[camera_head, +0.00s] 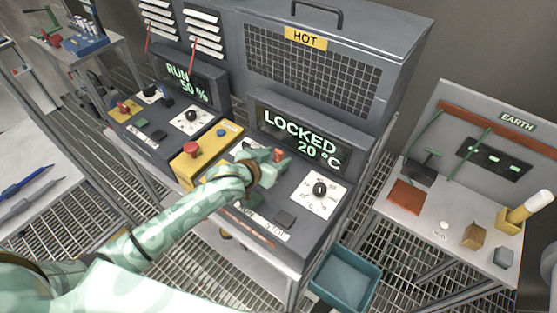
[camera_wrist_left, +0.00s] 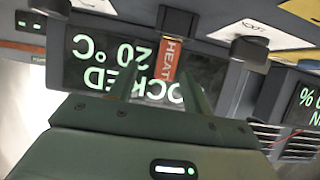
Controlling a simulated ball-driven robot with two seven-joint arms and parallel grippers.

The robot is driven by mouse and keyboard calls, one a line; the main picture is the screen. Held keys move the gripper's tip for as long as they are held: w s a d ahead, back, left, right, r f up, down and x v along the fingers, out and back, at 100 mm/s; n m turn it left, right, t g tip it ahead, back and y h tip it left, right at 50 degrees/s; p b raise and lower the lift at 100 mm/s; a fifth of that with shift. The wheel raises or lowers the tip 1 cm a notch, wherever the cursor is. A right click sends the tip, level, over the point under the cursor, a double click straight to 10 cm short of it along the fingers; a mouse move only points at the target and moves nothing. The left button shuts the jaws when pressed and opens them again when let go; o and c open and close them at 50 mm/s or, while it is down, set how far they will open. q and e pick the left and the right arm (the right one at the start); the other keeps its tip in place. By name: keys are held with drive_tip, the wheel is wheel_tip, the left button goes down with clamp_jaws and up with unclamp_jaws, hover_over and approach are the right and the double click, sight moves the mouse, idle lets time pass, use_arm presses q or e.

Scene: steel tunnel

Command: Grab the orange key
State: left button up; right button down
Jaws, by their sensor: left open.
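The orange key (camera_head: 278,155) is at the front of the control panel, below the LOCKED 20 °C display. In the left wrist view its orange tag (camera_wrist_left: 170,61) reads HEAT, seen upside down, with a dark brown part at one end. My left gripper (camera_head: 272,163) is at the panel, right by the key, and partly hides it. In the left wrist view the jaws of my left gripper (camera_wrist_left: 162,82) are open, with the tag showing between them. I cannot tell whether they touch it. My right gripper is not in view.
A red button on a yellow box (camera_head: 191,148) sits left of my gripper. A black knob (camera_head: 320,188) is to the right. The HOT grille box (camera_head: 317,72) rises behind. A side table (camera_head: 425,222) and a teal bin (camera_head: 345,277) stand right.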

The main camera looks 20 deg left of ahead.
sight(277, 153)
use_arm(q)
drive_tip(key=x, duration=0.5)
drive_tip(key=shift+w+a, duration=0.15)
drive_tip(key=shift+a, duration=0.15)
drive_tip(key=shift+r, duration=0.1)
drive_tip(key=shift+c, duration=0.9)
clamp_jaws()
drive_tip(key=shift+r, duration=0.15)
